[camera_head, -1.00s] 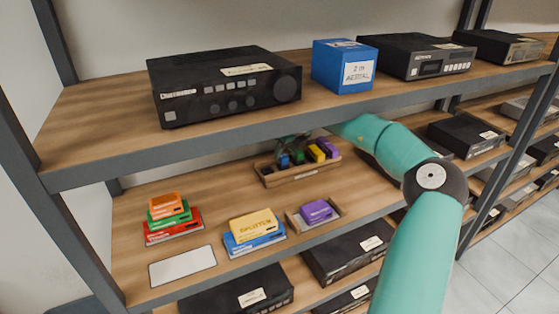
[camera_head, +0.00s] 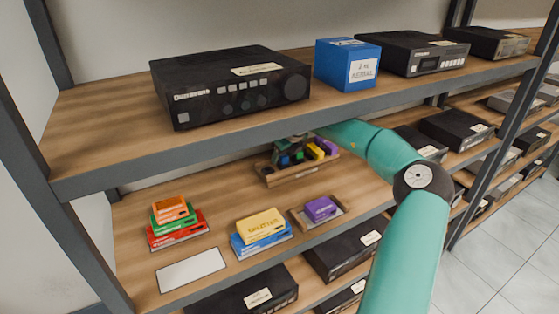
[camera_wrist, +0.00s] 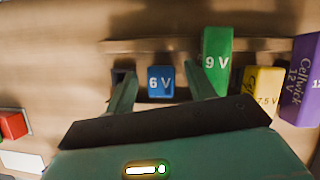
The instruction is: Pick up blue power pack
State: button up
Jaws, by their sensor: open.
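The blue power pack (camera_wrist: 160,82), marked "6 V", stands upright in a wooden rack. In the head view it shows small on the middle shelf (camera_head: 284,160), partly hidden. My gripper (camera_wrist: 160,92) is open, with one finger on each side of the blue pack in the wrist picture. I cannot tell whether the fingers touch it or how far above it they are. A green "9 V" pack (camera_wrist: 217,60) stands just right of the right finger. A yellow "7.5 V" pack (camera_wrist: 262,88) and a purple "12 V" pack (camera_wrist: 301,80) stand further right.
The upper shelf with a black receiver (camera_head: 230,86) and a blue box (camera_head: 346,66) overhangs my arm. On the middle shelf, coloured box stacks (camera_head: 176,224), a yellow box (camera_head: 262,224), a purple pack (camera_head: 320,208) and a white card (camera_head: 191,270) lie nearer the front.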

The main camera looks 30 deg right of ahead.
jog(key=shift+w+f, duration=0.15)
jog(key=shift+f, duration=0.75)
jog(key=c, duration=1)
jog(key=shift+o, duration=0.2)
jog(key=shift+d+r, duration=0.1)
jog(key=shift+r, duration=0.35)
jog(key=shift+s+r, duration=0.1)
jog(key=shift+s, duration=0.1)
jog(key=shift+c, duration=0.8)
